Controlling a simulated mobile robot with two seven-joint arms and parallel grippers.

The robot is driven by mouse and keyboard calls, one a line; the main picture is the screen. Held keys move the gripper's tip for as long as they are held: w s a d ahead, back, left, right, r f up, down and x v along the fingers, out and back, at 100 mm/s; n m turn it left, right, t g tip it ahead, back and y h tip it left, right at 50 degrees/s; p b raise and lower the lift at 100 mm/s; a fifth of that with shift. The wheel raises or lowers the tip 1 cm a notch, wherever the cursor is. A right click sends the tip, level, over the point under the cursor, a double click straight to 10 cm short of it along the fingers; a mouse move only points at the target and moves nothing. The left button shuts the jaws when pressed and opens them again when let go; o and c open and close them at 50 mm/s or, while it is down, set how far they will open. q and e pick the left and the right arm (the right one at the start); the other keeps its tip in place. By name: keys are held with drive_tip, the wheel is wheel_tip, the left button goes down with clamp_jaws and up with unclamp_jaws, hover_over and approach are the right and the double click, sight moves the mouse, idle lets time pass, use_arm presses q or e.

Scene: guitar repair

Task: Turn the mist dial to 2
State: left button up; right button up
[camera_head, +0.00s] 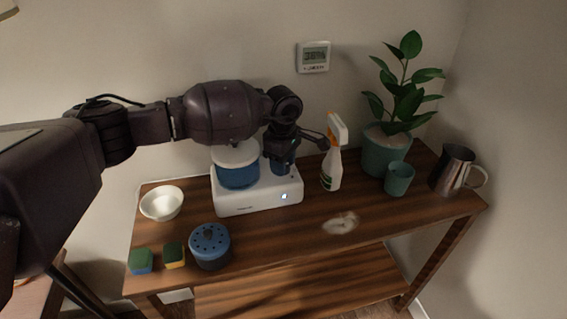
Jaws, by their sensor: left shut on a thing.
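The white humidifier (235,203) stands on the wooden table, with a blue water tank (237,175) on the left of its base. A small lit display (284,196) shows on its front right; its reading is too small to be sure of. My left gripper (284,172) points down onto the right part of the base top, beside the tank. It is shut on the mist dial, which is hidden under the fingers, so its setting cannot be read. My right gripper is not in view.
A spray bottle (331,165) stands close right of the humidifier. Further right are a potted plant (385,152), a teal cup (398,179) and a metal pitcher (453,170). A white bowl (162,203), a blue perforated pot (210,246) and two sponges (141,261) are left.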

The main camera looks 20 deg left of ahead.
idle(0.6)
use_arm(q)
drive_tip(key=o, duration=0.9)
drive_tip(key=shift+o, duration=0.2)
drive_tip(key=shift+r, duration=0.5)
wheel_tip(320, 180, up, 10)
drive_tip(key=p, duration=0.1)
drive_tip(key=shift+f, duration=0.1)
